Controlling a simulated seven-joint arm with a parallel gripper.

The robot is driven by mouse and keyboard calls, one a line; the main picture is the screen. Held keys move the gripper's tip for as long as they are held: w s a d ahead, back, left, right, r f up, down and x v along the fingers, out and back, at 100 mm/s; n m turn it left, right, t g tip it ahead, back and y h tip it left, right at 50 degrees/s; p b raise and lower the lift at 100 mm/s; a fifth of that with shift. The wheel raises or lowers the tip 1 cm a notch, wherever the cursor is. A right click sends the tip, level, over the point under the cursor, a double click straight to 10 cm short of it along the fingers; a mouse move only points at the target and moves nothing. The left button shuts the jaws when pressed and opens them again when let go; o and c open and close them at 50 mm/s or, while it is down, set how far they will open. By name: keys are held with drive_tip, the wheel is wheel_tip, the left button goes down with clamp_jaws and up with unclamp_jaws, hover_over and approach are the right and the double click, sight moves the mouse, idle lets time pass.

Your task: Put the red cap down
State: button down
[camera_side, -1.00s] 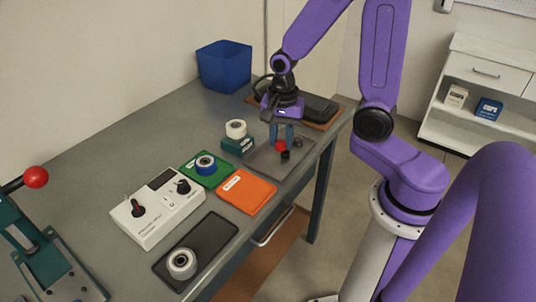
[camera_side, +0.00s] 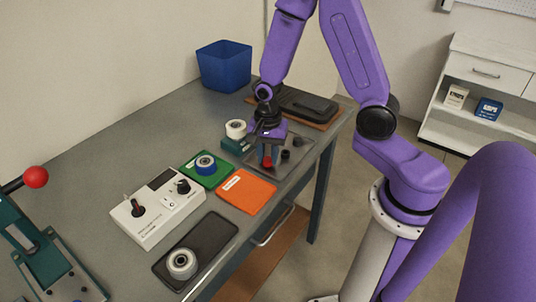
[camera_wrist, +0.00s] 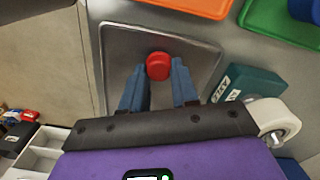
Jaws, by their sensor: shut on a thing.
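The red cap (camera_side: 267,162) is between the fingertips of my gripper (camera_side: 269,157), low over the left part of the grey metal tray (camera_side: 284,172). In the wrist view the red cap (camera_wrist: 158,66) shows between the two blue fingers of my gripper (camera_wrist: 158,76), with the tray (camera_wrist: 120,50) behind it. My gripper is shut on the cap and points down. Whether the cap touches the tray floor I cannot tell.
A teal block with a white roller (camera_side: 236,129) stands close on the left. An orange mat (camera_side: 247,192) and a green mat (camera_side: 198,174) lie nearby.

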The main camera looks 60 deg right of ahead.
sight(268, 157)
drive_tip(key=shift+f, duration=0.25)
drive_tip(key=c, duration=0.9)
unclamp_jaws()
drive_tip(key=shift+o, duration=0.2)
drive_tip(key=shift+r, duration=0.1)
wheel_tip(268, 157, up, 11)
drive_tip(key=s+a+r+n, duration=0.2)
drive_tip(key=s+a+n, duration=0.1)
drive_tip(key=s+n, duration=0.7)
drive_tip(key=s+a+r+n, duration=0.2)
drive_tip(key=s+n, duration=0.8)
drive_tip(key=n, duration=0.6)
drive_tip(key=shift+s+a, duration=0.2)
drive_tip(key=shift+a, duration=0.4)
drive_tip(key=shift+r, duration=0.1)
